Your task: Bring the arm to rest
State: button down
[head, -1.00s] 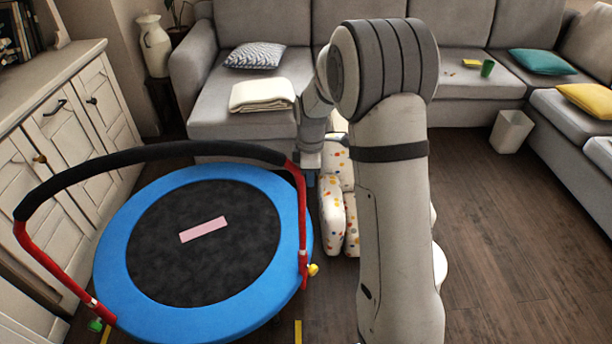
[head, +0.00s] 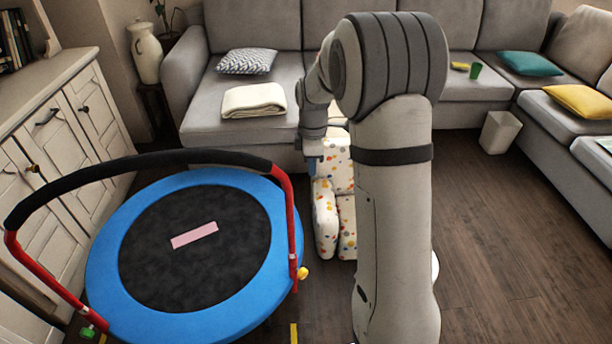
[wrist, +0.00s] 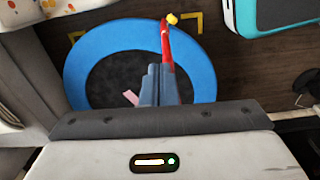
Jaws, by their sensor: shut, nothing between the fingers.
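My gripper (wrist: 158,70) shows in the wrist view with its two blue-grey fingers together and nothing between them. Beneath it in that view are the blue rim of a small trampoline (wrist: 85,75) and its red handle leg (wrist: 167,48). In the head view my arm stands upright right of centre and bends over at the top. Its wrist hangs beyond, above a white dotted child's armchair (head: 340,180). The fingers are mostly hidden there.
The trampoline (head: 115,285) with its black-padded bar fills the left floor. A white cabinet (head: 70,130) stands at the far left. A grey sofa (head: 195,125) runs along the back, with a white bin (head: 500,132) before it. The wooden floor at right is clear.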

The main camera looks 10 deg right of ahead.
jog(key=s+a+r+m+t+p, duration=0.1)
jog(key=s+r+m+p, duration=0.4)
jog(key=r, duration=0.4)
jog(key=s+a+r+m+p, duration=0.15)
jog(key=s+r+p, duration=0.25)
jog(key=s+r, duration=0.5)
jog(key=s+r+m+p, duration=0.3)
jog(key=s+m, duration=0.1)
jog(key=s, duration=0.2)
jog(key=s+r+m+t+p, duration=0.1)
jog(key=s+r+m+p, duration=0.2)
jog(key=s, duration=0.4)
jog(key=shift+a+r+m+t, duration=0.25)
jog(key=shift+r+m, duration=0.25)
jog(key=shift+m, duration=0.45)
